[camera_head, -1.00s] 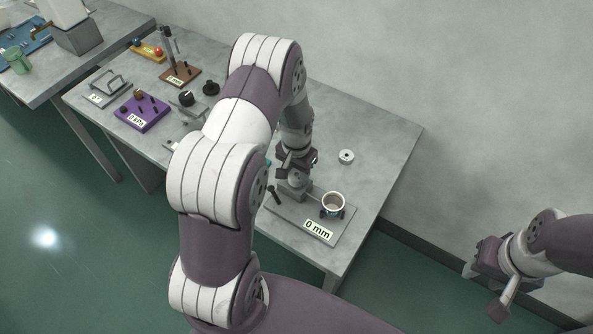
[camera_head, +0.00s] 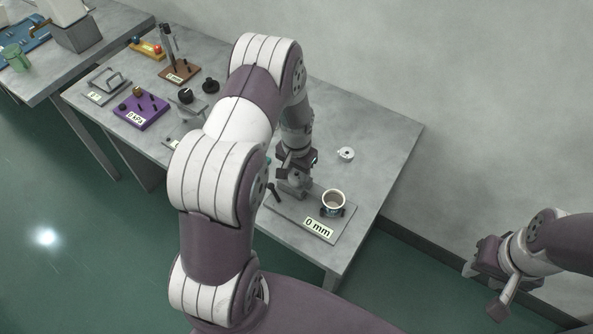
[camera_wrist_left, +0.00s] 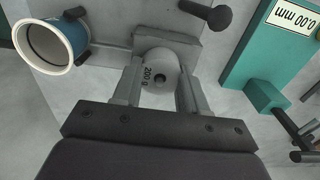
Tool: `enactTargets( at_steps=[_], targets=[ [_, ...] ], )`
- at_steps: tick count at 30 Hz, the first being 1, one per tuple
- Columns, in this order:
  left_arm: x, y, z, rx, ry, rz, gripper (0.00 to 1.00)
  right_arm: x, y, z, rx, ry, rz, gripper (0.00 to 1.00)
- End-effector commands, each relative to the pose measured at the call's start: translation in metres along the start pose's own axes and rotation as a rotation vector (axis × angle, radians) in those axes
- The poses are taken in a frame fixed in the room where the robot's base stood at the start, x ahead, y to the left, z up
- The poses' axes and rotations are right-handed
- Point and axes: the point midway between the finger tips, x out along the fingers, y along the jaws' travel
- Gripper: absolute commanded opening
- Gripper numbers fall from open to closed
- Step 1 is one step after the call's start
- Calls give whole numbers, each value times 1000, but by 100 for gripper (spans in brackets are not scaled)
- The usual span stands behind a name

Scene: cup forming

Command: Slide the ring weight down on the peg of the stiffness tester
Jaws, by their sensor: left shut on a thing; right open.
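The stiffness tester's grey base plate (camera_head: 338,236), labelled "0 mm", lies at the table's front right. A white-rimmed blue cup (camera_head: 333,201) is on it; the cup also shows at the upper left of the left wrist view (camera_wrist_left: 50,45). My left gripper (camera_head: 294,184) is low over the plate, left of the cup. In the left wrist view it is shut on a pale ring weight (camera_wrist_left: 157,66) marked "200 g". The ring's centre is dark; I cannot tell peg from hole or how far down it sits. My right gripper (camera_head: 470,269) is open and empty, off the table's right side.
A small pale disc-like piece (camera_head: 345,153) lies on the table behind the tester. A teal device (camera_wrist_left: 268,45) reading "0.00 mm" is close on the right in the left wrist view. A purple tester (camera_head: 141,110) and other devices stand farther left.

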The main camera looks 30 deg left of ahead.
Motion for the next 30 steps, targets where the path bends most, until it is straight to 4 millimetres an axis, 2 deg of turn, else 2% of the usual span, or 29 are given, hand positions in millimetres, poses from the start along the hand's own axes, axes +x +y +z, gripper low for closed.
enactTargets(
  at_steps=[6, 7, 9, 15, 16, 18, 30],
  targets=[
    [0, 0, 0, 0, 1, 0, 5, 0, 0, 0, 0, 0, 0, 43],
    [0, 0, 0, 0, 1, 0, 49, 0, 0, 0, 0, 0, 0, 43],
    [0, 0, 0, 0, 1, 0, 71, 0, 0, 0, 0, 0, 0, 43],
    [0, 0, 0, 0, 0, 0, 72, 0, 0, 0, 0, 0, 0, 43],
    [0, 0, 0, 0, 0, 0, 75, 0, 0, 0, 0, 0, 0, 43],
    [0, 0, 0, 0, 0, 0, 97, 0, 0, 0, 0, 0, 0, 43],
    [-6, 0, 0, 0, 0, 0, 97, -5, 0, 0, 0, 0, 0, 43]
  ],
)
